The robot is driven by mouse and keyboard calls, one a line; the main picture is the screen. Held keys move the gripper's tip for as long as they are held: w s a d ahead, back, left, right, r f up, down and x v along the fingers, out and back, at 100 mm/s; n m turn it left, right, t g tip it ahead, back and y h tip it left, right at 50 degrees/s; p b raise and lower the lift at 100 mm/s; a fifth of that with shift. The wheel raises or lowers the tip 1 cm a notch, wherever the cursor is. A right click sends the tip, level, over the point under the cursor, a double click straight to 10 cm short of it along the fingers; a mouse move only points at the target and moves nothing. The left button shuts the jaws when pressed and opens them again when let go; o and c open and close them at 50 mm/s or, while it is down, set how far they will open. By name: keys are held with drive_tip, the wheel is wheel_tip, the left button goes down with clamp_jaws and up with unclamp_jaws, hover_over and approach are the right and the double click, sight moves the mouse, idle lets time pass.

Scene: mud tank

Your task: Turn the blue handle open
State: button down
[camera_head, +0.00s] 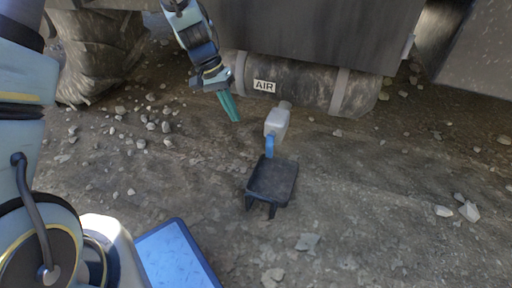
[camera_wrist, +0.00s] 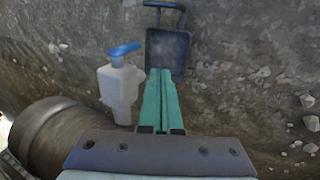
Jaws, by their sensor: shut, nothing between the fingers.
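The blue handle (camera_head: 270,146) is on the end of a pale grey valve body (camera_head: 277,122) below the air tank (camera_head: 305,84), which has an AIR label. In the wrist view the blue handle (camera_wrist: 125,49) sits across the top of the pale valve body (camera_wrist: 119,88). My gripper (camera_head: 234,119) has green fingers and is shut and empty, left of the valve in the head view. In the wrist view my gripper's fingertips (camera_wrist: 160,72) appear right of the valve and handle, apart from them in the picture.
A black tray (camera_head: 289,190) with legs stands on the ground in front of the handle; it also shows in the wrist view (camera_wrist: 168,60). Stones are scattered over the rough ground, with open space right of the tray.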

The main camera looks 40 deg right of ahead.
sight(271, 144)
drive_tip(key=s+d+f+b, duration=0.4)
drive_tip(key=s+f+b, duration=0.2)
drive_tip(key=f, duration=0.3)
drive_tip(key=shift+s, duration=0.25)
drive_tip(key=shift+f, duration=0.1)
drive_tip(key=shift+f+b, duration=0.15)
drive_tip(key=shift+b, duration=0.25)
